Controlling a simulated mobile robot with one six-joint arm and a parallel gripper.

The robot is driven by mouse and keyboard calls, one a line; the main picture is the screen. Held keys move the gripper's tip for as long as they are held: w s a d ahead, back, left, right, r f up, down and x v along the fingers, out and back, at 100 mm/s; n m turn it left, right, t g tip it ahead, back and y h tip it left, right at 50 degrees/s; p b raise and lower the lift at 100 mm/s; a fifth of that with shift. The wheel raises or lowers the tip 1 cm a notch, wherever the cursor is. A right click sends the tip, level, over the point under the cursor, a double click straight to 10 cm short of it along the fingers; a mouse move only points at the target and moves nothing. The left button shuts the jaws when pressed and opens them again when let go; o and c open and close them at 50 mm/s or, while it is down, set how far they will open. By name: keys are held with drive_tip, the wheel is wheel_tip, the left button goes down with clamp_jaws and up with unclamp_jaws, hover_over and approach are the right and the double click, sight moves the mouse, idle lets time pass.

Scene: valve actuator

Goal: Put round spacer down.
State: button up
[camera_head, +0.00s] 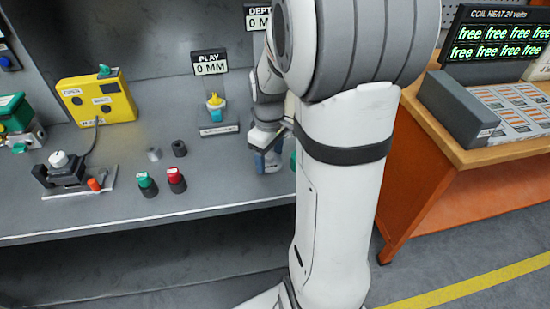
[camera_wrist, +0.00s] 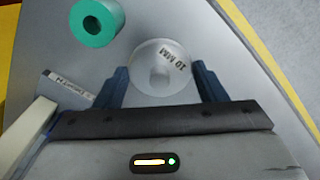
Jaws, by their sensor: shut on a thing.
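The round spacer (camera_wrist: 160,68) is a pale grey-white disc marked "10 MM", with a round hole or recess in its middle. It sits between the two blue fingers of my gripper (camera_wrist: 163,78), which is shut on it in the wrist view. In the head view my gripper (camera_head: 268,162) points down over the right part of the grey bench (camera_head: 225,185), partly beside my white arm. The spacer is not clearly visible there. I cannot tell whether it touches the bench.
A teal ring (camera_wrist: 97,22) lies close by, up and left of the spacer. A small labelled block (camera_wrist: 66,88) is by the left finger. Green (camera_head: 147,184) and red (camera_head: 176,180) capped parts, a dark cylinder (camera_head: 179,148) and a yellow box (camera_head: 97,99) stand further left.

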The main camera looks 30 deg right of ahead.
sight(270, 161)
drive_tip(key=shift+f, duration=1.55)
drive_tip(key=shift+f, duration=0.2)
drive_tip(key=o, duration=1)
drive_tip(key=shift+o, duration=0.2)
